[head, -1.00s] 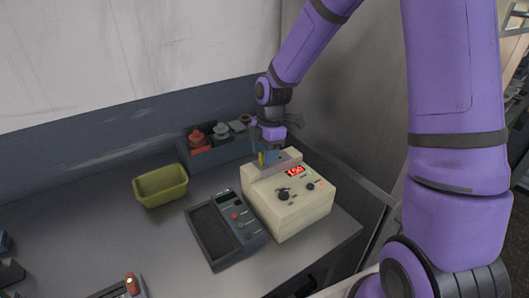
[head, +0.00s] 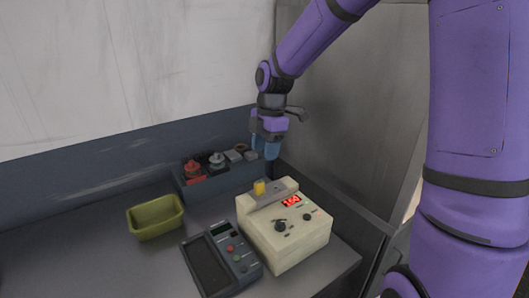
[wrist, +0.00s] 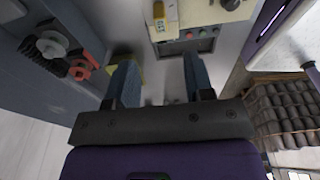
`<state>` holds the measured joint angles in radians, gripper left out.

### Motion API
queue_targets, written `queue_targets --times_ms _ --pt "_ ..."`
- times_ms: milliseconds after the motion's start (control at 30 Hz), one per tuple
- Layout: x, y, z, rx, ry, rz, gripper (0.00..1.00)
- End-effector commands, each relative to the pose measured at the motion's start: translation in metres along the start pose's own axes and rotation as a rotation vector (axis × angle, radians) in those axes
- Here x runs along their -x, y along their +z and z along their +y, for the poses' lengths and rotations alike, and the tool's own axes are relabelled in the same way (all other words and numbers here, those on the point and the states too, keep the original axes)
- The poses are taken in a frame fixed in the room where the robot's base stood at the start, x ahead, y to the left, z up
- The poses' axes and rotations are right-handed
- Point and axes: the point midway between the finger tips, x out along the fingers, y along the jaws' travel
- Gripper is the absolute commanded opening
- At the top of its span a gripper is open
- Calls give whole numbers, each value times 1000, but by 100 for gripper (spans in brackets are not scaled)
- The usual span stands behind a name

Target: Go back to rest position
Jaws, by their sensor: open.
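My gripper (head: 265,147) is open and empty in the head view, raised above the back of the cream scale (head: 283,243). A small yellow piece (head: 259,188) stands on the metal pan (head: 270,194) at the back of the scale, below and apart from my fingers. The scale has a lit red display. In the wrist view my two blue fingers (wrist: 155,82) are wide apart with nothing between them, and the yellow piece (wrist: 159,10) shows at the top edge.
A dark handheld device (head: 221,262) lies left of the scale. An empty olive bin (head: 156,218) stands farther left. A grey rack (head: 215,178) with a red and several grey parts is at the back. A grey wall panel (head: 345,110) rises at the right.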

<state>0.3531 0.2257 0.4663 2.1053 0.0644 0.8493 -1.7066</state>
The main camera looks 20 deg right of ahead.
Motion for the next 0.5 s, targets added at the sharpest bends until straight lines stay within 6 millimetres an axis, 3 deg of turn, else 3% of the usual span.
queue_targets --times_ms 300,500 --pt "2 0 -2 -12 3 -5 48" --pt "25 -4 -22 -155 39 -55 48"
